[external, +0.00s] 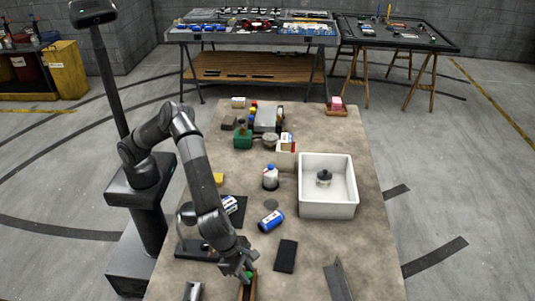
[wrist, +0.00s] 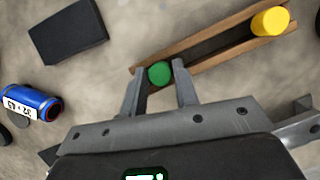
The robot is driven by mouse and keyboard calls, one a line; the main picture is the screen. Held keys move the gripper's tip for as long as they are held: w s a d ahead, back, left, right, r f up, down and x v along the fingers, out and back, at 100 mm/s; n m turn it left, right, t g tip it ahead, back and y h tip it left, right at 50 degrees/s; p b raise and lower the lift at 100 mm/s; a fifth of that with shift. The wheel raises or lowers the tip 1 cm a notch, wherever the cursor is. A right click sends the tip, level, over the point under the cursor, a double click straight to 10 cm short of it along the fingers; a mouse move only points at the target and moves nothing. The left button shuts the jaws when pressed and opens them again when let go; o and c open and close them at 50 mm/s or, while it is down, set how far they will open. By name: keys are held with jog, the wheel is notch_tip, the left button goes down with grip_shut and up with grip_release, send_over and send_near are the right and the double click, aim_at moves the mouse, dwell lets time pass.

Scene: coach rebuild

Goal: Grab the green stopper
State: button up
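The green stopper (wrist: 159,73) is a round green piece at one end of a narrow wooden rack (wrist: 213,33). In the wrist view it shows between the two fingertips of my gripper (wrist: 160,72). The fingers are apart, one on each side of the stopper; whether they touch it I cannot tell. In the external view my gripper (external: 246,272) is low at the table's near edge, with the green stopper (external: 249,275) partly hidden by it.
A yellow stopper (wrist: 270,21) stands at the rack's other end. A blue can (wrist: 32,103) and a dark block (wrist: 68,31) lie nearby. A metal angle piece (external: 338,281) lies to the right. A white bin (external: 327,209) stands farther back on the table.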

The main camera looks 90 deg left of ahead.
jog(key=c, duration=0.6)
jog(key=shift+o, duration=0.2)
jog(key=shift+r, duration=0.1)
